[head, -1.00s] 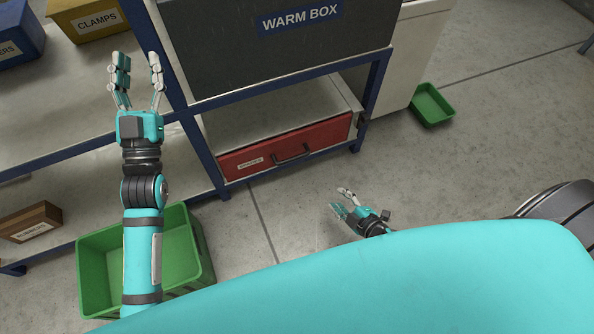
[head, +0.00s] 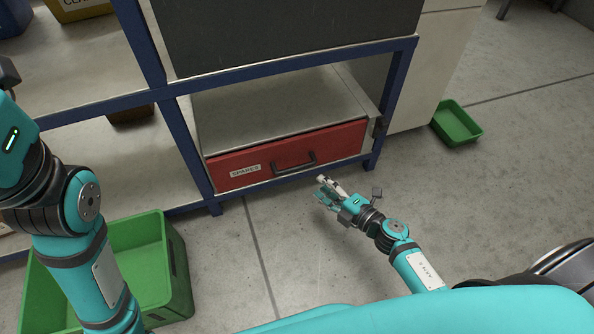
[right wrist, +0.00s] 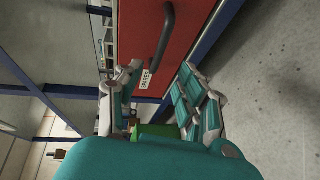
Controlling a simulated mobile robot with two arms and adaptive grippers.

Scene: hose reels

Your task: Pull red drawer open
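The red drawer (head: 225,172), labelled SPARES, sits low in a grey cabinet under the blue-framed shelf; it looks shut. Its dark bar handle (head: 294,165) is on the front. My right gripper (head: 321,187) is open and empty, in front of the drawer's right half, below and right of the handle and apart from it. In the right wrist view the red front (right wrist: 140,30) and the handle (right wrist: 166,40) lie beyond the open fingers (right wrist: 161,70). My left arm is at the left edge of the head view; its gripper is out of frame.
A blue shelf frame (head: 300,65) surrounds the cabinet, with a dark box (head: 290,30) above. A green bin (head: 175,260) stands on the floor by my left arm. A green tray (head: 457,125) lies to the right. The floor before the drawer is clear.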

